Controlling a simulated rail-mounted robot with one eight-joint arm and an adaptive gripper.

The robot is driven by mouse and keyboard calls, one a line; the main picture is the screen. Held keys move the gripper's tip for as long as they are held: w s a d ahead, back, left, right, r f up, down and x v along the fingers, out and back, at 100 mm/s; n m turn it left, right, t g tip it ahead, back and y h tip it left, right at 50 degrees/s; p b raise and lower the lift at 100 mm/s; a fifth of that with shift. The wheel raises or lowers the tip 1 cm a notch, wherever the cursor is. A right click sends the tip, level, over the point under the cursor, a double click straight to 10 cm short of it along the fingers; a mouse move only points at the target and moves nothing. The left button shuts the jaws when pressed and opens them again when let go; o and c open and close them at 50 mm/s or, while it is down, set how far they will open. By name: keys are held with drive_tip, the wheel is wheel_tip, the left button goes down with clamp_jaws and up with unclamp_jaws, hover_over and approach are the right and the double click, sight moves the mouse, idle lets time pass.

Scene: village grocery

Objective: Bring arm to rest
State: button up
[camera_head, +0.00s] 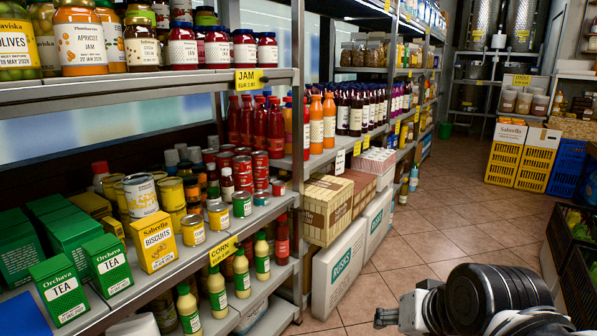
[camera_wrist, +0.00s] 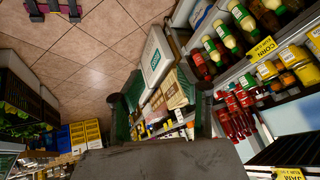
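My arm (camera_head: 490,298) shows at the bottom right of the head view, over the tiled floor and to the right of the shelves. Its black rounded link and pale grey joint are partly cut off by the frame. In the wrist view my gripper (camera_wrist: 160,93) has its two dark fingers apart, one on each side of the middle. Nothing is seen held between them; boxes and floor show through the gap.
A long shelf unit (camera_head: 190,85) with jars, bottles, cans and tea boxes runs along the left. A white Rusks carton (camera_head: 338,268) stands low by the aisle. Yellow crates (camera_head: 535,168) and blue crates (camera_head: 567,168) stand at the back right. The tiled aisle (camera_head: 440,225) is clear.

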drive_tip(key=s+d+n+h, duration=0.2)
drive_tip(key=s+d, duration=0.2)
wheel_tip(320, 180, up, 12)
drive_tip(key=p, duration=1.2)
drive_tip(key=shift+a+p, duration=0.35)
drive_tip(key=shift+p, duration=0.05)
drive_tip(key=shift+s+f, duration=0.1)
idle(0.6)
